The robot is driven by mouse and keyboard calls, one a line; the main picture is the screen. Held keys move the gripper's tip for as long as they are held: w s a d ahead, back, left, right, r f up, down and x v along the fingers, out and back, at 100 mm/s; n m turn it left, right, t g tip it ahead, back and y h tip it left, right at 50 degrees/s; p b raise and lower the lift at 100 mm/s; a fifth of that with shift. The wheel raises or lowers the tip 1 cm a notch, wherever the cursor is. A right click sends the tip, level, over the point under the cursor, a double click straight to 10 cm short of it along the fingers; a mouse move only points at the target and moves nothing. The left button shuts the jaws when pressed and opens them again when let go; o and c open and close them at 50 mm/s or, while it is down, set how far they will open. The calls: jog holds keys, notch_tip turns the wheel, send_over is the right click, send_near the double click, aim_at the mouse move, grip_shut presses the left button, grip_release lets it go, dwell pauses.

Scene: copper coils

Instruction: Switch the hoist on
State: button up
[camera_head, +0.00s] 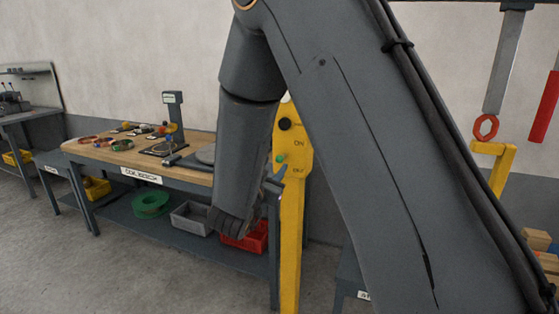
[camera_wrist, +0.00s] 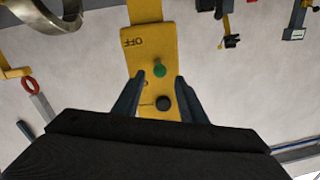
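A yellow control post (camera_head: 291,230) stands right of the bench, its panel marked ON above OFF. The panel carries a black round knob (camera_head: 285,124) and a small green knob or lever tip (camera_head: 281,158) between the labels. In the wrist view the panel (camera_wrist: 150,52) appears upside down, with the green part (camera_wrist: 159,70) and the black knob (camera_wrist: 164,103). My gripper (camera_wrist: 160,75) is open and empty, its fingers appearing either side of the green part; contact cannot be told.
A workbench (camera_head: 185,178) with coils and a scale stands left of the post. Below are a green coil (camera_head: 150,204), a grey bin (camera_head: 190,217) and a red bin (camera_head: 246,240). A grey hanging bar with a red ring (camera_head: 486,127) is at right, near a yellow bracket (camera_head: 505,160).

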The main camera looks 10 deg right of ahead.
aim_at(278, 160)
jog(key=shift+p+x, duration=0.7)
jog(key=shift+x, duration=2.5)
grip_shut()
